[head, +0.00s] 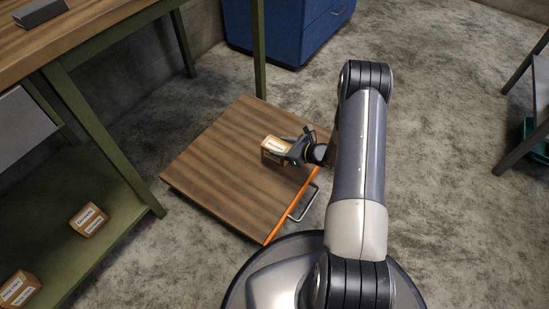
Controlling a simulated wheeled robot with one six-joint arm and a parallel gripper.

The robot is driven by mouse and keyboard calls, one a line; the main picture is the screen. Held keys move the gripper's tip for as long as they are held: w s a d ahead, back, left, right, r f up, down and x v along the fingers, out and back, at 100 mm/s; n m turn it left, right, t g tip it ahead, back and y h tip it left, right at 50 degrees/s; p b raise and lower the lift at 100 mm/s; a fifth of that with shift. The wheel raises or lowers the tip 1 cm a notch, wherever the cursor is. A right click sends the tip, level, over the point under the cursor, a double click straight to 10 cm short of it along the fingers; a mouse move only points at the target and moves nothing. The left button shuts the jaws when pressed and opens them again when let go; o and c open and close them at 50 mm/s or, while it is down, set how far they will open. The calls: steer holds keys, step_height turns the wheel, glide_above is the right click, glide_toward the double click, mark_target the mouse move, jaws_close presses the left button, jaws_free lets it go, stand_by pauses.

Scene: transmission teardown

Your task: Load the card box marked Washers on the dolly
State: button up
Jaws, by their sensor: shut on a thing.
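A small brown card box (271,145) with a pale label is held in my gripper (290,148). The label is too small to read here. My gripper is shut on the box, over the right part of the dolly (220,175). The dolly has a flat wooden top, an orange edge and a metal handle at its right side. I cannot tell whether the box touches the dolly top or is just above it. My gripper hides the right end of the box.
Two other labelled card boxes, one (88,219) farther back and one (18,290) nearer, sit on the green lower shelf (120,235) of the workbench (90,40) at left. A blue cabinet (290,30) stands behind. Most of the dolly top is bare.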

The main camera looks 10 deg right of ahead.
step_height(320, 180, down, 6)
steer(key=shift+f+b, duration=0.2)
steer(key=shift+b, duration=0.9)
steer(key=shift+r, duration=0.1)
steer(key=o, duration=1.1)
steer(key=shift+o, duration=0.2)
steer(key=p+v, duration=0.4)
steer(key=v, duration=0.8)
